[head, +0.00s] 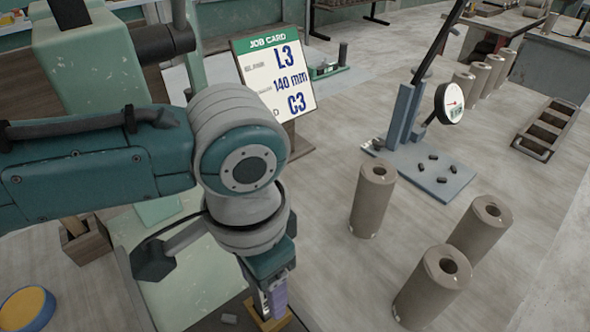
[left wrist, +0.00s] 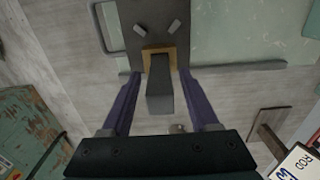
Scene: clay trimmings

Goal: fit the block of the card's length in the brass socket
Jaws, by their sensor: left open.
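The job card (head: 275,76) stands upright at the back and reads L3, 140 mm and C3. My left gripper (head: 270,298) points down at the bottom of the head view. In the left wrist view its purple fingers (left wrist: 160,76) are open, one on each side of a dark grey block (left wrist: 160,97). The block stands up from the brass socket (left wrist: 158,51) with a gap to each finger. How deep it sits is hidden. The brass socket also shows partly in the head view (head: 265,324). My right gripper is not in view.
Several clay cylinders with holes stand to the right, one nearby (head: 373,200). A blue-grey stand (head: 420,172) carries a dial (head: 449,103) and small dark pegs. A slotted rack (head: 546,128) lies far right. A yellow-and-blue round thing (head: 25,308) is at lower left.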

